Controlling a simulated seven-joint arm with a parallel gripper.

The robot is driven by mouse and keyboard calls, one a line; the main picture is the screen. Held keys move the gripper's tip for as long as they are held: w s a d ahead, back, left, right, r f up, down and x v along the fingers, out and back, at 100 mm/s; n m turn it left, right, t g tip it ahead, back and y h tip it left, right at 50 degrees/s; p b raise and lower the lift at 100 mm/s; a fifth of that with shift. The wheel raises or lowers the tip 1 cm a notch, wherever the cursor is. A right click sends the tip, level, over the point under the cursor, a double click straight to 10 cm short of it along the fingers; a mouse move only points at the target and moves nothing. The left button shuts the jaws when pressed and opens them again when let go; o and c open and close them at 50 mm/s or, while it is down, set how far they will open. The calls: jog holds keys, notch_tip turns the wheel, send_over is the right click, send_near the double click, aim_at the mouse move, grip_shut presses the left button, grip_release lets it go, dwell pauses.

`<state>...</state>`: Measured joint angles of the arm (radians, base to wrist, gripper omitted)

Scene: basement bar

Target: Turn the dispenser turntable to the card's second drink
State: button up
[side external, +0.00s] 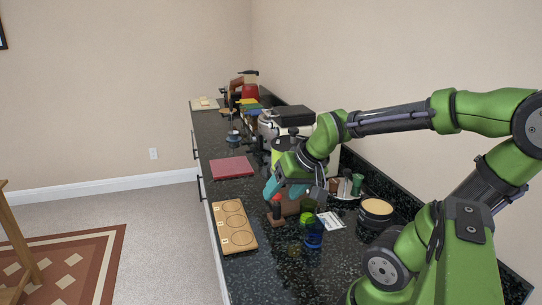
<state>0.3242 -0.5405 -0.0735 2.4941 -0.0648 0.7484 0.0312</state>
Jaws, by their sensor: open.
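My gripper (286,191) is open above the counter, pointing down, with teal at its left side. Just below it, and partly hidden by it, stand a small upright piece with a red top (276,203) and a brown block (291,208). A green cup (307,213) and a blue glass (314,236) stand to the right of these. I cannot tell which of these belongs to the dispenser turntable. A white printed card (330,221) lies behind the blue glass; its writing is too small to read. The gripper does not clearly touch anything.
A wooden board with three round recesses (234,228) lies at the counter's front edge. A red mat (232,168) lies farther back. A round dark tub with a cream top (375,209) stands near my arm. Appliances (292,117) crowd the back; dark counter (262,266) is bare in front.

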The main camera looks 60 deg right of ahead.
jog(key=s+d+m+t+h, duration=0.1)
jog(key=s+d+h, duration=0.2)
jog(key=d, duration=0.7)
jog(key=s+d+t+h, duration=0.15)
jog(key=d+h, duration=0.25)
jog(key=d, duration=0.6)
jog(key=s+d+m+t+h, duration=0.1)
jog(key=s+d+h, duration=0.25)
jog(key=d, duration=0.65)
jog(key=n+t+y, duration=0.6)
jog(key=t, duration=0.1)
send_near(289, 128)
jog(key=x, duration=1)
jog(key=shift+w+d+f, duration=0.15)
jog(key=shift+w+d, duration=0.1)
jog(key=shift+d, duration=0.3)
grip_shut()
